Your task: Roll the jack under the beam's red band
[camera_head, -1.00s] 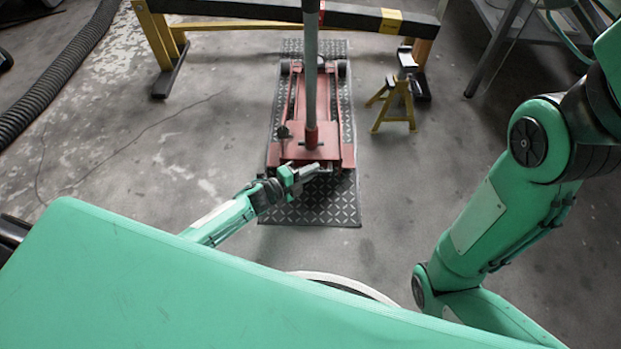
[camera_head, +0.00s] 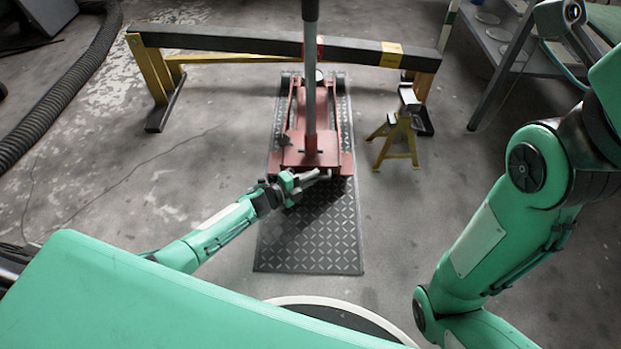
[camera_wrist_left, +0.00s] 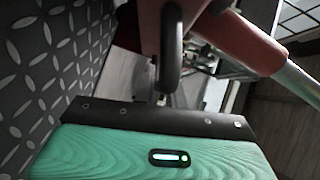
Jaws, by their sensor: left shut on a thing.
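The red jack (camera_head: 313,157) stands on a dark tread plate (camera_head: 308,240), its front end just short of the black beam (camera_head: 237,43) in the picture. The beam's red band (camera_head: 321,48) shows beside the jack's tall grey handle (camera_head: 310,107), which partly hides it. My left gripper (camera_head: 309,179) is at the jack's near end, shut on its dark grab handle; this loop (camera_wrist_left: 171,55) shows close ahead in the left wrist view. My right arm shows at the right, but its gripper is out of view.
A yellow jack stand (camera_head: 396,140) stands right of the plate. Yellow legs (camera_head: 155,80) hold up the beam's left end. A yellow band (camera_head: 391,55) is right of the red one. A black hose (camera_head: 65,90) lies far left; a metal bench (camera_head: 490,45) stands right.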

